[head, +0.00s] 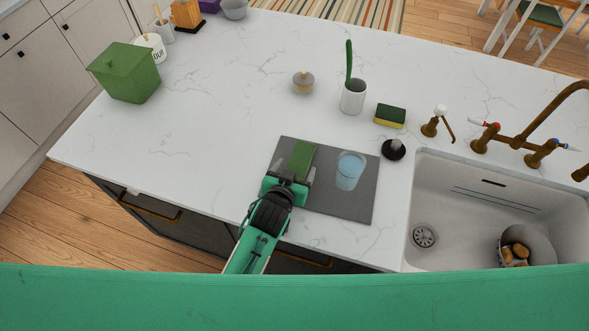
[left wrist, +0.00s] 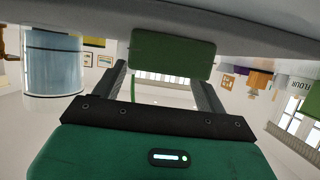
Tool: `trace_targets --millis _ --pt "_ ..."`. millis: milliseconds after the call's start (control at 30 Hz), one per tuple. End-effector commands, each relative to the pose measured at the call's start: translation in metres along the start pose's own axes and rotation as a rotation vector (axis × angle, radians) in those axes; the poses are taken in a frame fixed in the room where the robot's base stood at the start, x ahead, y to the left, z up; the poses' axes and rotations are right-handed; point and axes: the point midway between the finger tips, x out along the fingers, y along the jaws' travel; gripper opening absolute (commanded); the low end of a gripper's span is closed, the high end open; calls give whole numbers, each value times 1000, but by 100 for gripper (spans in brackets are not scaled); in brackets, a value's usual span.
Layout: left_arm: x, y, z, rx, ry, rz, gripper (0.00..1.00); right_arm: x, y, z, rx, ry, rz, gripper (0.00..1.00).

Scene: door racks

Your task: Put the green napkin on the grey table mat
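The green napkin (head: 301,156) appears to lie on the upper left part of the grey table mat (head: 339,202). Whether it lies flat on the mat or slightly above it is hard to tell. My left gripper (head: 291,177) is over the mat's left side, at the napkin's near end. Its fingers are spread wider than the napkin. The gripper looks open; contact cannot be told. My right gripper is not in view.
A light blue glass (head: 350,171) stands on the mat, right of the napkin. Behind are a white cup (head: 353,97), a sponge (head: 390,115) and a small lidded jar (head: 303,82). The sink (head: 470,215) is to the right. The counter left of the mat is clear.

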Motion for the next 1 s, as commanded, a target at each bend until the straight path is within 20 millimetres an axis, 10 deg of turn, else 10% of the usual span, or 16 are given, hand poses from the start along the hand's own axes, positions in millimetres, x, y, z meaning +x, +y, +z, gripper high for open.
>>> trace_targets --millis 367,1000 --pt "-12 0 -1 1 -13 0 74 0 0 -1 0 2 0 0" --pt "-117 0 -7 0 -7 0 74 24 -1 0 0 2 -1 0"
